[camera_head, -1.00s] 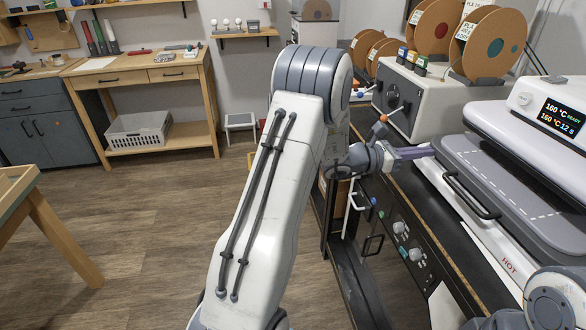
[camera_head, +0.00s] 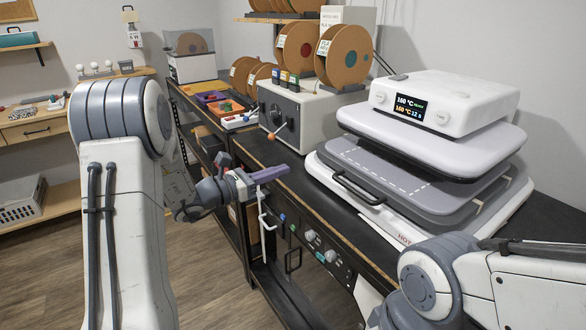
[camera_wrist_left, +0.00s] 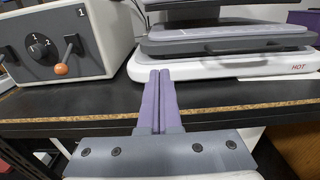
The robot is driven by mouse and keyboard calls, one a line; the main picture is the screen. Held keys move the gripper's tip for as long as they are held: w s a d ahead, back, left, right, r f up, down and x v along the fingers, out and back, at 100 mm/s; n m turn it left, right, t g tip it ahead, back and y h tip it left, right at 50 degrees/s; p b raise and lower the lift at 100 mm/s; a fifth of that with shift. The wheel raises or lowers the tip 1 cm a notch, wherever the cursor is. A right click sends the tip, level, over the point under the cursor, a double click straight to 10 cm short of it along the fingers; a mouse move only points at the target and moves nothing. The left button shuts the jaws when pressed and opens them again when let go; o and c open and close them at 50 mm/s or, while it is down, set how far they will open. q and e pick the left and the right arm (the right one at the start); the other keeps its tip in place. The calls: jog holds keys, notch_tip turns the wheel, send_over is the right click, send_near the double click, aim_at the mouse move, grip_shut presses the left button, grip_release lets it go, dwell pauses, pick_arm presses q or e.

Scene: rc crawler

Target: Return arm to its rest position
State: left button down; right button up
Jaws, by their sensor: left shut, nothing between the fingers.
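My left gripper (camera_head: 268,174) has purple fingers and is shut and empty. In the head view it is in front of the workbench's front edge, to the left of the heat press. In the left wrist view its closed fingers (camera_wrist_left: 158,95) point towards the bench, between the grey control box and the press. My left arm (camera_head: 125,200) rises at the left of the head view and bends at a large grey joint. Part of my right arm (camera_head: 440,285) shows at the lower right; its gripper is out of view.
The heat press (camera_head: 430,140) stands open on the black bench, its lower plate marked HOT. A grey box with an orange-knobbed lever (camera_head: 310,115) and cardboard spools (camera_head: 345,55) stand behind. Bins (camera_head: 225,107) are farther back. Wooden floor is free at the lower left.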

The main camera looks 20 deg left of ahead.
pick_arm(q)
jog(key=s+d+r+m+g+p, duration=0.1)
jog(key=s+d+m+g+p, duration=0.3)
jog(key=s+d+m+g, duration=1.35)
jog(key=s+a+r+m+t+y+p, duration=0.1)
jog(key=s+m+t+y+p, duration=0.3)
jog(key=s+m+y, duration=0.6)
jog(key=s+m+p, duration=0.1)
jog(key=s+m, duration=0.6)
jog(key=s, duration=0.1)
jog(key=shift+a+m+y, duration=0.35)
jog(key=shift+y, duration=0.05)
jog(key=shift+s, duration=0.1)
